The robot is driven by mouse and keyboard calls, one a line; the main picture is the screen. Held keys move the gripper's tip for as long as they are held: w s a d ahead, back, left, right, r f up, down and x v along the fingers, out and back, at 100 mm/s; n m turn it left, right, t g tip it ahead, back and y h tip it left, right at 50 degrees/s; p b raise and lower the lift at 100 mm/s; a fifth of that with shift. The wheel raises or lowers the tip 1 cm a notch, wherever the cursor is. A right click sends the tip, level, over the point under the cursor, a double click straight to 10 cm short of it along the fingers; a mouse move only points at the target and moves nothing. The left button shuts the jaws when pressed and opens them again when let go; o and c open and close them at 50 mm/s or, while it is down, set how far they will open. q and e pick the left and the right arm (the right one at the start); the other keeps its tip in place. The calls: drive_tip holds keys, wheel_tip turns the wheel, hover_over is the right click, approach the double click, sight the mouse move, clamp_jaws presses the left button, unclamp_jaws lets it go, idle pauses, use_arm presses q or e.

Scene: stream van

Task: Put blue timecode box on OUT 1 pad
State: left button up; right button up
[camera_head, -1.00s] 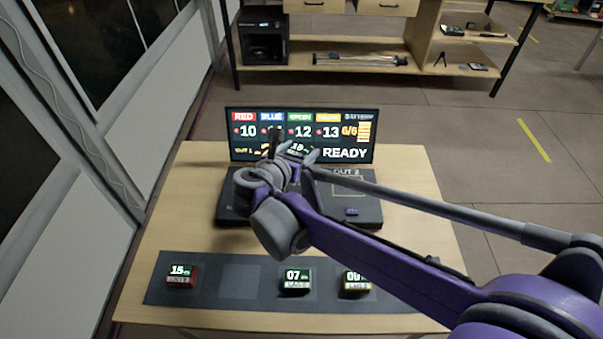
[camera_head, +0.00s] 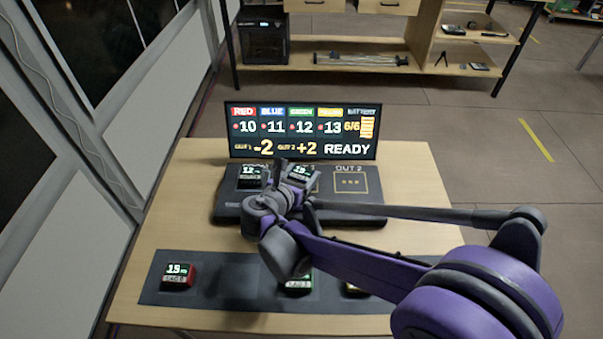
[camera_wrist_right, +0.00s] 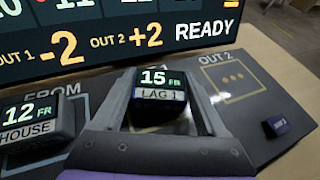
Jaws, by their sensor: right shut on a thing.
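The blue timecode box (camera_wrist_right: 158,95), reading 15 FR and LAG 1, is between the fingers of my right gripper (camera_wrist_right: 160,108). In the head view the blue box (camera_head: 300,174) is over the dark console (camera_head: 235,211), between the HOUSE box and the OUT 2 pad. My right gripper (camera_head: 288,182) is shut on it. The OUT 1 pad is mostly hidden under the box and fingers. I cannot tell whether the box touches it. My left gripper is not in view.
The HOUSE box (camera_head: 250,176) stands on the console's left. The OUT 2 pad (camera_head: 350,184) is empty. The display (camera_head: 302,133) stands behind. A dark mat (camera_head: 216,299) in front holds a red box (camera_head: 178,275), a green box (camera_head: 298,285) and a mostly hidden yellow box (camera_head: 354,289).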

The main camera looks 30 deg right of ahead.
drive_tip(key=shift+f, duration=0.2)
drive_tip(key=o, duration=1.4)
drive_tip(key=shift+r, duration=0.15)
drive_tip(key=shift+a+r, duration=0.1)
drive_tip(key=shift+r, duration=0.1)
drive_tip(key=p+v, duration=0.2)
drive_tip(key=v, duration=0.9)
drive_tip(key=shift+s+a, duration=0.3)
